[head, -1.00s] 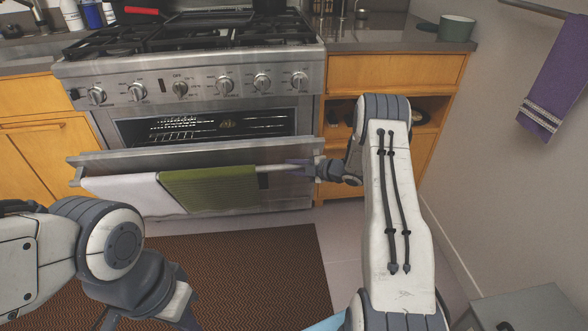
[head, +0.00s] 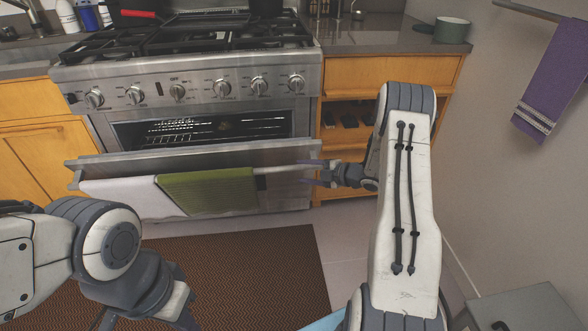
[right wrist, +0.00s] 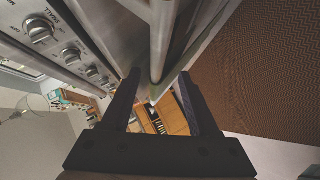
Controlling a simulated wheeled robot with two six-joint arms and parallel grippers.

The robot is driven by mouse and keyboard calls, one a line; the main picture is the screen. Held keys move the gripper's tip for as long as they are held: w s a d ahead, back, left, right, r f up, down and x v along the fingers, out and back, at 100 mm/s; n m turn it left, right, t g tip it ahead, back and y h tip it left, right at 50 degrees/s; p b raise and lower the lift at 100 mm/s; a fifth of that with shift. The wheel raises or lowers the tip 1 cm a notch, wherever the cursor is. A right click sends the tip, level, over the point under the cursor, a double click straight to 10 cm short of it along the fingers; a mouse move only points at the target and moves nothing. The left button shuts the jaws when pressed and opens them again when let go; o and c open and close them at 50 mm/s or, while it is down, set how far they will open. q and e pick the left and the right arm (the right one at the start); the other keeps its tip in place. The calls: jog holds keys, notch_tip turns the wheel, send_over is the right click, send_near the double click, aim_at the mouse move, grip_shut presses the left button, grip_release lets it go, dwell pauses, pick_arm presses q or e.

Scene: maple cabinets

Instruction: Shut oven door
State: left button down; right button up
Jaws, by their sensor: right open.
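The oven door (head: 290,155) is partly open, tilted out at the top, with a dark gap and racks showing above it. Its bar handle (head: 262,171) runs along the front and carries a white towel (head: 130,196) and a green towel (head: 207,190). My right gripper (head: 314,173) is open at the handle's right end. In the right wrist view the handle (right wrist: 160,45) runs away ahead, lined up with the space between the spread fingers (right wrist: 163,105); I cannot tell whether they touch it. My left arm's wrist is at the bottom left, its fingertips cut off by the frame.
The stovetop (head: 190,40) and its row of knobs (head: 222,89) are above the door. An open-shelved wooden cabinet (head: 390,72) stands right of the oven. A brown mat (head: 240,270) covers the floor in front. A grey box-like object (head: 525,305) is at lower right.

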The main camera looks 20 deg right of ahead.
jog(key=v, duration=0.2)
jog(key=shift+s+d+r, duration=0.15)
jog(key=shift+s, duration=0.2)
